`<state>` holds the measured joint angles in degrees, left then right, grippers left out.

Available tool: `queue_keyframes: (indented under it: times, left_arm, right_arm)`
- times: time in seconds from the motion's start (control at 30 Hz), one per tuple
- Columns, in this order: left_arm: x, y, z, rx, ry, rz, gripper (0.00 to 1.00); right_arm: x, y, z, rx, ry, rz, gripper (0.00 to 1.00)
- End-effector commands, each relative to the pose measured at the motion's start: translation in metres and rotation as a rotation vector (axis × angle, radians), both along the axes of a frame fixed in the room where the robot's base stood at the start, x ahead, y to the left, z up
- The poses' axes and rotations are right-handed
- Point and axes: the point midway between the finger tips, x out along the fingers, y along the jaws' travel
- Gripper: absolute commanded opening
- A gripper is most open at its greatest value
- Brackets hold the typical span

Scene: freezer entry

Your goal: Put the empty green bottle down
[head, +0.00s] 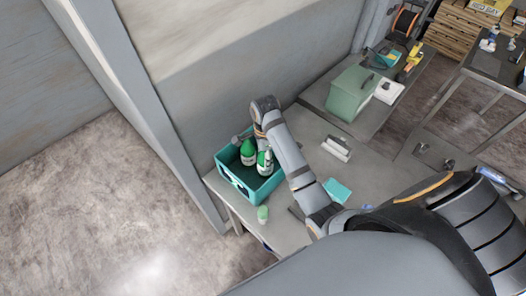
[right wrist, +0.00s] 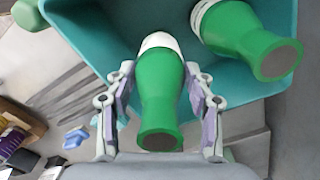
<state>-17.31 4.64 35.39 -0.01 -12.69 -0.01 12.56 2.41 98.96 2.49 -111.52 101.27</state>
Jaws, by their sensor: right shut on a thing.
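My right gripper (right wrist: 160,105) is shut on a green bottle (right wrist: 160,95), with one finger on each side. The bottle has a white part at one end and a dark round face at the other. It is over or inside a teal crate (right wrist: 85,25). A second green and white bottle (right wrist: 245,38) is in the crate just to its right in the wrist view. In the head view the teal crate (head: 232,186) stands at the table's left end, with green and white bottles (head: 248,153) showing in it. My right fingertips are hard to make out there. My left gripper is not in view.
A white block (head: 336,149) and a turquoise item (head: 337,191) lie on the grey table. A pale green box (head: 358,95) stands farther back. A wall rises behind the crate.

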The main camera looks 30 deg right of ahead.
Motion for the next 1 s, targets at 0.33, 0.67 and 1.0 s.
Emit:
queue_keyframes:
  times: [0.33,0.67,1.0]
  left_arm:
    - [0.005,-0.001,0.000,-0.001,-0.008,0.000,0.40]
    - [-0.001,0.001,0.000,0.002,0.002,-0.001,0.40]
    - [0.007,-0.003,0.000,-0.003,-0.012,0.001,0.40]
  right_arm:
    - [0.000,0.000,-0.006,0.001,0.001,0.001,0.24]
    - [0.000,0.000,-0.012,0.001,0.001,0.001,0.60]
    - [0.000,0.000,-0.012,0.001,0.001,0.001,0.76]
